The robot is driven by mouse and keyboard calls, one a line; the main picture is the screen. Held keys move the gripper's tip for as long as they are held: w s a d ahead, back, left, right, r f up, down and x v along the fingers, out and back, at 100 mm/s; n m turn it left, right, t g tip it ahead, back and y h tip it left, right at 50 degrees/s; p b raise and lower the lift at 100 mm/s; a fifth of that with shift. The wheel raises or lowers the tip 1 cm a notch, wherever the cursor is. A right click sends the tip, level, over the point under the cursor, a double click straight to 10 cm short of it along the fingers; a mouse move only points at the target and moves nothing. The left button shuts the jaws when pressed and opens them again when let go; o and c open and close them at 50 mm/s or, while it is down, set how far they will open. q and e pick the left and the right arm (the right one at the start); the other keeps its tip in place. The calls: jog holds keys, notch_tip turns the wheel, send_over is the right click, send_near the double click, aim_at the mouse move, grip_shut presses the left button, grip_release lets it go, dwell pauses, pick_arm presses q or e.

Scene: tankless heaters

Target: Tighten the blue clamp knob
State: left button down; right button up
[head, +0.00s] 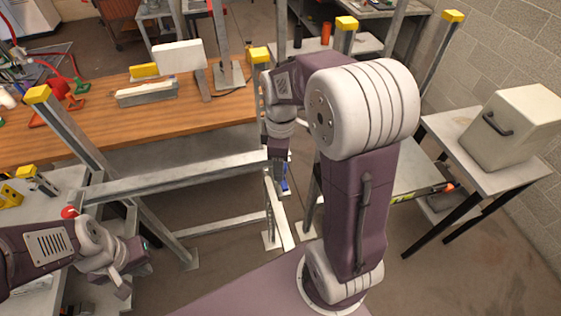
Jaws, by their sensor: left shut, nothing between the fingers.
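A small blue part (285,186), which may be the blue clamp knob, shows low in the middle beside a metal post. It is partly hidden behind my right wrist, and its shape is too small to make out. My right gripper (278,178) points down right at it; its fingers are hard to see, and I cannot tell whether they touch the blue part. My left gripper (122,284) is at lower left, shut and empty, well apart from the blue part.
A metal frame with a horizontal beam (165,178) and yellow-capped posts stands ahead. A wooden workbench (120,115) lies behind it. A side table (470,150) with a beige box (515,128) stands at right. Floor (480,270) at lower right is clear.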

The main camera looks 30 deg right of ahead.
grip_shut()
jog(key=shift+m, duration=0.3)
jog(key=shift+r+m+p, duration=0.1)
jog(key=shift+m+p, duration=0.45)
jog(key=shift+m, duration=0.35)
jog(key=shift+m+p, duration=0.6)
jog(key=shift+m, duration=1.2)
grip_release()
